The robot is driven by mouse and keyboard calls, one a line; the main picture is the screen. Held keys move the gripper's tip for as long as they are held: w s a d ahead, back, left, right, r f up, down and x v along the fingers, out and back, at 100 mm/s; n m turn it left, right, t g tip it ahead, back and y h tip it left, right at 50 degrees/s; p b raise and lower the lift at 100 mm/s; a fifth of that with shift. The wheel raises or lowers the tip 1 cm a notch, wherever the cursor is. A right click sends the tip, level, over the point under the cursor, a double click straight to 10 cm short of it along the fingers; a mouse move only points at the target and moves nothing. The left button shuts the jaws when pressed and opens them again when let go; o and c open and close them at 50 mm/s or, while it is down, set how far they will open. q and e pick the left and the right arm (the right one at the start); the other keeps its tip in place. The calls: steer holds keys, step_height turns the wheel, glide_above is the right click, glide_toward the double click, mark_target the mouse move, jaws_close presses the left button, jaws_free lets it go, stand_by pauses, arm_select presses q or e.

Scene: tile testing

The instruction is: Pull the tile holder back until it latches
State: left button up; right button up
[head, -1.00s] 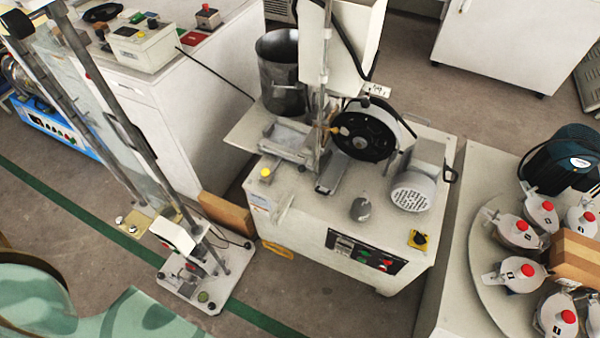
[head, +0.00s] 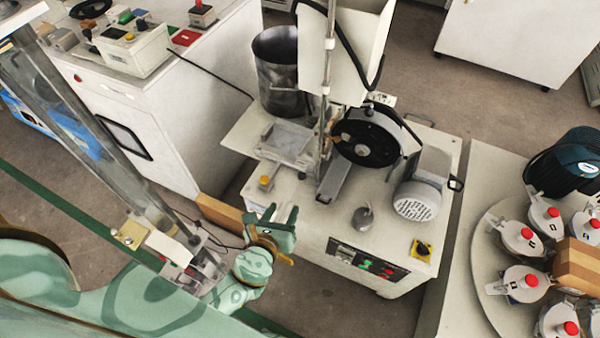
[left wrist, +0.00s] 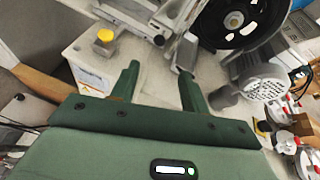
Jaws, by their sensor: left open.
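The tile holder looks to be the grey metal tray-like carriage (head: 287,142) on the left part of the machine top, beside the black wheel (head: 367,137). Part of it shows at the top of the left wrist view (left wrist: 140,14). My left gripper (head: 281,213) is open and empty in front of the machine's near left corner, apart from the holder. In the left wrist view its two green fingers (left wrist: 158,72) stand apart and point toward the machine top. My right gripper is not in view.
The white machine (head: 315,215) has a yellow button (head: 265,182), a control panel (head: 368,262) and a grey motor (head: 418,195). A metal bucket (head: 277,72) stands behind the holder. A round table with several red-capped jars (head: 522,283) is at the right.

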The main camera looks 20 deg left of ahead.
arm_select(q)
steer(key=b, duration=0.2)
glide_toward(301, 178)
steer(key=b+x, duration=0.2)
steer(key=x, duration=0.6)
steer(key=shift+f+b, duration=0.2)
steer(key=shift+b, duration=0.1)
steer(key=shift+w+a+f, duration=0.1)
steer(key=shift+w, duration=0.5)
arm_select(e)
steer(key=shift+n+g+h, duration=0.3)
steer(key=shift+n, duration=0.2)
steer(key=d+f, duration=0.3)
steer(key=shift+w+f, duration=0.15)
arm_select(q)
jaws_close()
